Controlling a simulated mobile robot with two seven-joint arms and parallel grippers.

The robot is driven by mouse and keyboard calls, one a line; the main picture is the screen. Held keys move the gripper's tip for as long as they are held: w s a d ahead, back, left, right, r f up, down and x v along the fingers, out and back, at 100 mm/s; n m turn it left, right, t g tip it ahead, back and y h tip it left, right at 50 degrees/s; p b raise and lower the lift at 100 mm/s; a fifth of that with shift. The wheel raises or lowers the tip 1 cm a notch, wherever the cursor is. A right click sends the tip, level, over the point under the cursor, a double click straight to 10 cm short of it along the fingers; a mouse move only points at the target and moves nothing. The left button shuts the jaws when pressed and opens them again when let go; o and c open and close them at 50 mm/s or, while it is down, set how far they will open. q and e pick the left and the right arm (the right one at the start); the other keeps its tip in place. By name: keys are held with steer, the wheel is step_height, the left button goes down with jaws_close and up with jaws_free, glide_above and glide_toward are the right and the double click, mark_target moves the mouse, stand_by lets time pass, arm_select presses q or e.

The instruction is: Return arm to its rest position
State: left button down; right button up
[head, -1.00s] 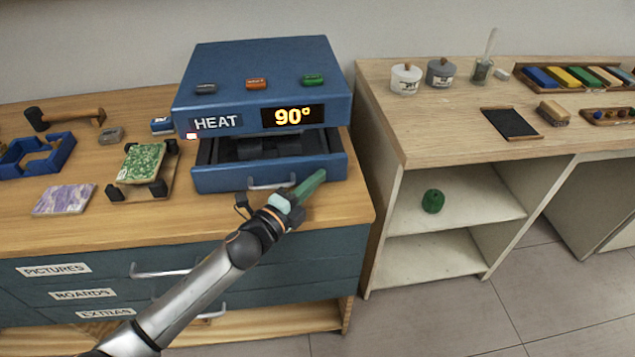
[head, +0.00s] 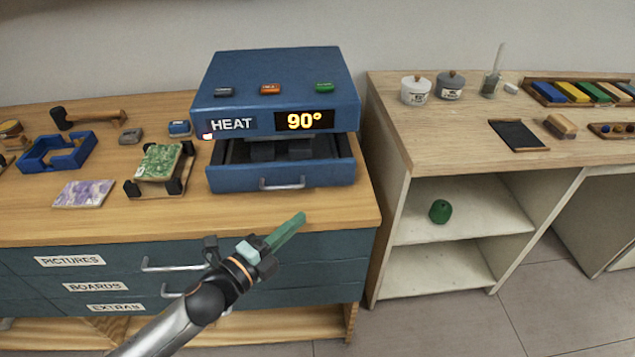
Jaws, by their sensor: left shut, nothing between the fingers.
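My left gripper (head: 297,222) reaches in from the lower left on its grey arm. Its greenish fingers are shut with nothing between them. In the picture it lies below the blue heat press (head: 275,85), in front of the cabinet's front edge and apart from the press handle. The press has its drawer (head: 240,180) pulled out, and its display reads 90°. My right gripper is not in view.
The wooden counter (head: 60,225) holds a green marbled piece on a stand (head: 158,160), a purple tile (head: 83,194), a blue frame (head: 55,150) and a hammer (head: 90,118). Cabinet drawer handles (head: 175,265) lie close behind my arm. A shelf unit (head: 470,210) stands right.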

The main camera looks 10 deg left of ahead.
arm_select(q)
steer(key=shift+s, duration=0.1)
steer(key=s+a+f+n+g+y+p, duration=0.2)
steer(key=s+f+n+g+y, duration=0.1)
steer(key=s+f+n, duration=0.5)
steer(key=s+a+f+n+g+y+p, duration=0.1)
steer(key=s+f+n+g+y+p, duration=0.2)
steer(key=s+f+n, duration=0.6)
steer(key=s+n, duration=0.3)
steer(key=n, duration=0.1)
steer(key=shift+a+f+n+g+y, duration=0.15)
steer(key=shift+a+n+g+y, duration=0.15)
steer(key=shift+a+n, duration=0.1)
